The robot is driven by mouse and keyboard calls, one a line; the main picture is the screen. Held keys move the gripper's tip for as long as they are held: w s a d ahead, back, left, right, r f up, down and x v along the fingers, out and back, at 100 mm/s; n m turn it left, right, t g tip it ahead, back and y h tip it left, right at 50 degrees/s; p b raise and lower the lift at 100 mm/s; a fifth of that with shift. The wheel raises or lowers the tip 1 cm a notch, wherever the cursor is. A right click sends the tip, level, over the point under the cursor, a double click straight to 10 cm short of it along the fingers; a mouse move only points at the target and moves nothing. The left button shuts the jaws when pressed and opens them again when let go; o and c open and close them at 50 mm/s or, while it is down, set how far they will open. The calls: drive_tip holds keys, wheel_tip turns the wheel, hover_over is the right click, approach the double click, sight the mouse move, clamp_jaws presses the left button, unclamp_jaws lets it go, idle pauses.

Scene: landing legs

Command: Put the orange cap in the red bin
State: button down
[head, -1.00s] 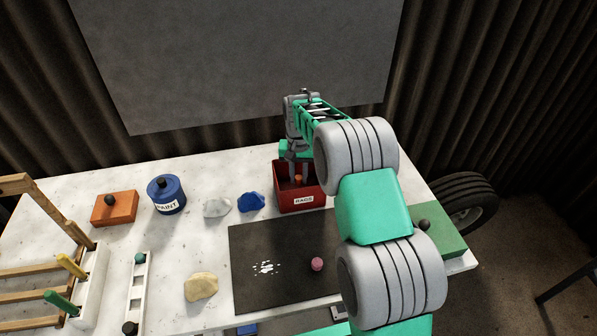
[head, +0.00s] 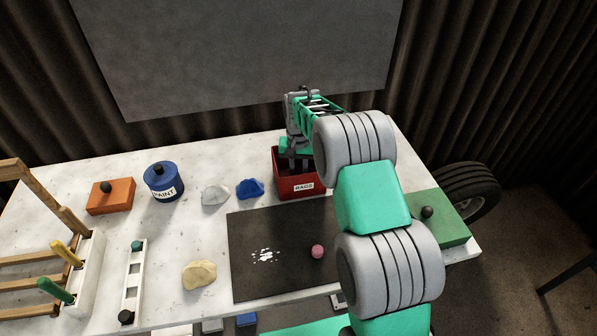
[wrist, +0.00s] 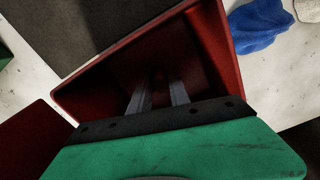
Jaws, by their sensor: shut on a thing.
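The red bin (head: 300,187), labelled RAGS, stands at the back of the table in the head view. Its walls fill much of the wrist view (wrist: 210,45). My gripper (head: 298,163) points down into the bin, its fingers below the rim. In the wrist view my gripper (wrist: 160,90) is shut on a small, dark reddish thing (wrist: 158,76), in shadow between the fingertips. It appears to be the orange cap, which is hidden in the head view. I cannot tell whether it touches the bin floor.
A blue rag (head: 250,188) and a grey rag (head: 215,194) lie left of the bin. A dark mat (head: 270,230) with a pink cap (head: 318,251) lies in front. A blue paint tin (head: 164,184) and an orange block (head: 110,198) stand farther left.

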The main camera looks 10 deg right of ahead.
drive_tip(key=shift+f, duration=0.4)
drive_tip(key=c, duration=1.1)
unclamp_jaws()
drive_tip(key=shift+c, duration=0.2)
drive_tip(key=shift+r, duration=0.1)
drive_tip(key=shift+r+p, duration=1.65)
drive_tip(key=shift+r, duration=1.8)
